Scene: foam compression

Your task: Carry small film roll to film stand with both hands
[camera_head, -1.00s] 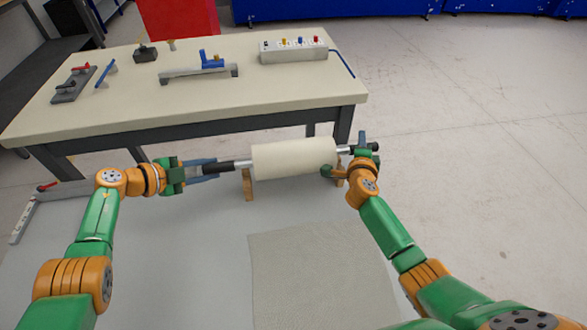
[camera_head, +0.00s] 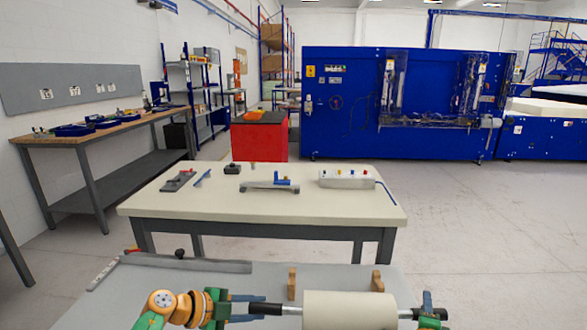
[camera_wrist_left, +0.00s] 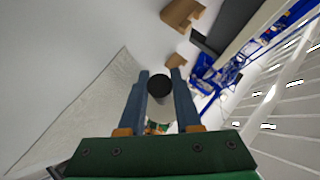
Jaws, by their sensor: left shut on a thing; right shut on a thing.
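The small film roll (camera_head: 349,311) is a cream cylinder on a metal rod with black ends. It is low in the head view, level, in front of two wooden supports (camera_head: 292,283) on the grey table. My left gripper (camera_head: 243,309) is shut on the rod's left black end. In the left wrist view, the black rod end (camera_wrist_left: 160,86) is between its blue fingers. My right gripper (camera_head: 430,312) is shut on the rod's right end, partly cut off by the frame's bottom. I cannot tell which thing is the film stand.
A cream-topped table (camera_head: 262,206) with small tools and a white box (camera_head: 346,180) stands ahead. Behind it are a red cabinet (camera_head: 259,138) and a large blue machine (camera_head: 345,105). A workbench (camera_head: 95,130) lines the left wall. Open floor (camera_head: 480,230) lies to the right.

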